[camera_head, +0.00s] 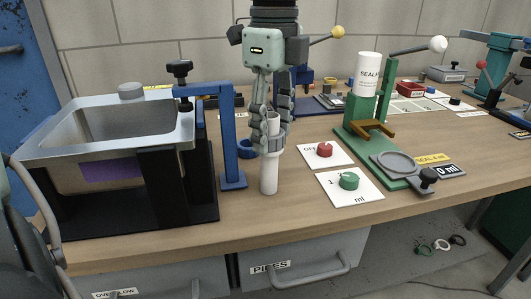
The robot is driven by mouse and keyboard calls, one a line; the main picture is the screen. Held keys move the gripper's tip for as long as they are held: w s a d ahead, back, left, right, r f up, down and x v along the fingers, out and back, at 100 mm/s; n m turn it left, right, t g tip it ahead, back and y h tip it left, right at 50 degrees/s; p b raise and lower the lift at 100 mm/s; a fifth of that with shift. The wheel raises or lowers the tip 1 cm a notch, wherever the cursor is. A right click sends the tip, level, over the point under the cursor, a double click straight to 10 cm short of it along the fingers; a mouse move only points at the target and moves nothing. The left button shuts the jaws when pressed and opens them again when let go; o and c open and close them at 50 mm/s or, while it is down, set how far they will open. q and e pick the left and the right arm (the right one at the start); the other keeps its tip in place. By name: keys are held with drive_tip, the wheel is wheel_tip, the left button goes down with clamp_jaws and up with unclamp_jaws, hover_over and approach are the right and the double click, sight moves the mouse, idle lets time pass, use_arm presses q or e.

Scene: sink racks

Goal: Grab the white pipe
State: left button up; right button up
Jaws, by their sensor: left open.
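The white pipe (269,172) stands upright on the wooden table near its front edge, just right of the blue stand's foot. My left gripper (270,143) comes down from above, fingers pointing down. Its fingers are open around the upper part of the pipe, one on each side. The pipe's top shows between the fingers, and its lower part is in plain sight below them. I cannot tell whether the fingers touch the pipe. My right gripper is not in view.
A metal sink (110,132) on a black rack and a blue stand (229,135) are close on the left. On the right are cards with a red knob (324,149) and a green knob (349,181), then a green press (365,128) holding a white labelled cylinder (368,75).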

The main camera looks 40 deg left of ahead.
sight(270, 161)
use_arm(q)
wheel_tip(270, 161, down, 6)
drive_tip(key=shift+s+a+f+p, duration=0.1)
drive_tip(key=shift+s+f+p, duration=0.1)
drive_tip(key=shift+p, duration=0.2)
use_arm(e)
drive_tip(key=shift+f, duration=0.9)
use_arm(q)
drive_tip(key=shift+c, duration=0.3)
drive_tip(key=c, duration=0.8)
